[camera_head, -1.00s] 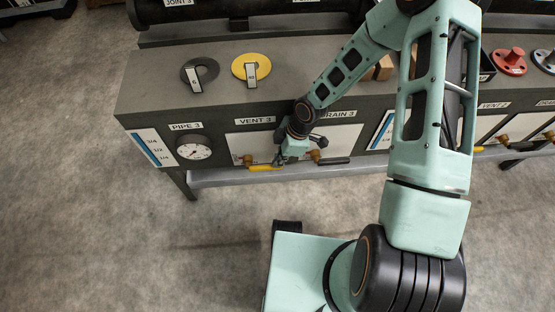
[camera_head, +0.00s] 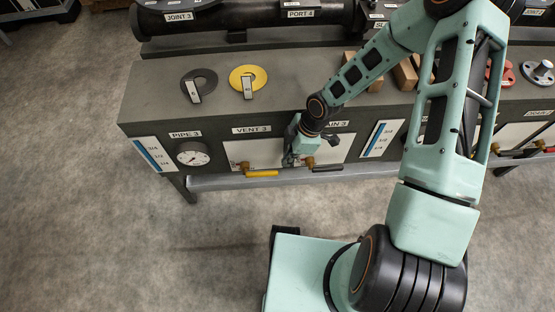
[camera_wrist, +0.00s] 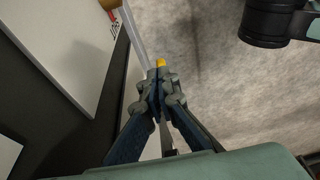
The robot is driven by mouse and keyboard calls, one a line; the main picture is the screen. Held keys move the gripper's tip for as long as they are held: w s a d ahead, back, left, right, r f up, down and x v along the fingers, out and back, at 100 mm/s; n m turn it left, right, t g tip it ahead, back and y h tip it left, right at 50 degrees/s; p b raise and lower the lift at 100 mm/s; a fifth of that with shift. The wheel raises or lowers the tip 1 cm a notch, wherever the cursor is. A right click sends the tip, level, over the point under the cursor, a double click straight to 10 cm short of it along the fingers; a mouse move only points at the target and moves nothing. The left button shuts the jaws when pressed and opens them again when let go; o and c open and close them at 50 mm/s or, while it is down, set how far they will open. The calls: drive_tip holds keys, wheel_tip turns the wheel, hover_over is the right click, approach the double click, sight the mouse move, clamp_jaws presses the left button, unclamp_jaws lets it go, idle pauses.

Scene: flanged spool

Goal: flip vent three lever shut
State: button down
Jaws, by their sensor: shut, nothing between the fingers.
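The vent three lever is a yellow handle (camera_head: 262,174) below the VENT 3 label (camera_head: 252,129), on a brass fitting (camera_head: 243,165) at the panel's lower left. It lies about level, pointing right along the bench front. My gripper (camera_head: 289,160) is just right of the yellow handle's end, close to the panel. In the wrist view my gripper's fingertips (camera_wrist: 159,72) are together, with nothing held. A small yellow tip (camera_wrist: 160,62) shows just past them; I cannot tell whether they touch it.
The drain 3 lever, a black handle (camera_head: 328,168) on a brass fitting (camera_head: 310,162), is close to the right of my gripper. A round gauge (camera_head: 193,154) is to the left. A rail (camera_head: 225,184) runs along the bench front below the levers. The floor in front is clear.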

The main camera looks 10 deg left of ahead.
drive_tip(key=d, duration=0.1)
drive_tip(key=w+d+r, duration=0.1)
drive_tip(key=d, duration=0.1)
drive_tip(key=d+p, duration=0.1)
drive_tip(key=d, duration=0.1)
drive_tip(key=shift+w+d+r, duration=0.15)
drive_tip(key=shift+r, duration=0.05)
idle(0.4)
